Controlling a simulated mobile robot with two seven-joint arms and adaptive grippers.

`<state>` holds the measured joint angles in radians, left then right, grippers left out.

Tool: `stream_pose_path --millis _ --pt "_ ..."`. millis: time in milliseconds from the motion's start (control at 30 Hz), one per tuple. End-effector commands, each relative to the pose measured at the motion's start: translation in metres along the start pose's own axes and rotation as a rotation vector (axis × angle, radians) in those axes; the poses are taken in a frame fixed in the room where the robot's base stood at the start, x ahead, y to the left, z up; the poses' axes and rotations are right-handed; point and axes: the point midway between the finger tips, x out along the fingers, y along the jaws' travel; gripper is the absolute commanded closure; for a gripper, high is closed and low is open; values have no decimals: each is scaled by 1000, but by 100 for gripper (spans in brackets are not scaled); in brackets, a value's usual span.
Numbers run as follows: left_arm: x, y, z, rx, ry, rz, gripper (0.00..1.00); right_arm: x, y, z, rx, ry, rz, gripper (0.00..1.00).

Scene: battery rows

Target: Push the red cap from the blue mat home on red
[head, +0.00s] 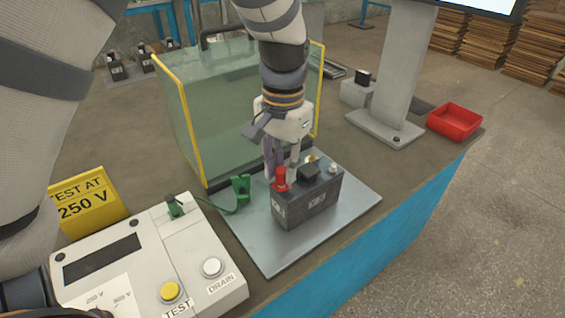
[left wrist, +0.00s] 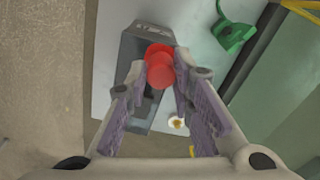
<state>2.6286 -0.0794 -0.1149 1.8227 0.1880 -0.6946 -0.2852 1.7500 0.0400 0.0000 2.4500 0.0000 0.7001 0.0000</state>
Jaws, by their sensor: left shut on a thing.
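A dark grey battery (head: 306,206) stands upright on a pale blue-grey plate (head: 345,222). The red cap (head: 281,180) is at the battery's near left top corner. It also shows in the left wrist view (left wrist: 161,68). My left gripper (head: 283,171) points down from above and is shut on the red cap, with a finger on either side. The cap hides the terminal under it, so I cannot tell how far down it sits. My right gripper is not in view.
A green clamp (head: 241,187) with a cable stands left of the battery. A clear yellow-edged shield (head: 185,115) rises behind. A tester (head: 150,262) with TEST and DRAIN buttons is at front left. A red tray (head: 455,121) is at the right edge.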

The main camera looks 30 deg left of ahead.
Motion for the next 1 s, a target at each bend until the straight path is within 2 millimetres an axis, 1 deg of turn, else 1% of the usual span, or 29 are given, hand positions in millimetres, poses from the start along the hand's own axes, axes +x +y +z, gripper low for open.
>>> stream_pose_path --millis 367,1000 --pt "0 0 0 0 1 0 90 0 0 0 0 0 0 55" --pt "8 0 0 0 0 0 90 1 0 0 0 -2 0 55"
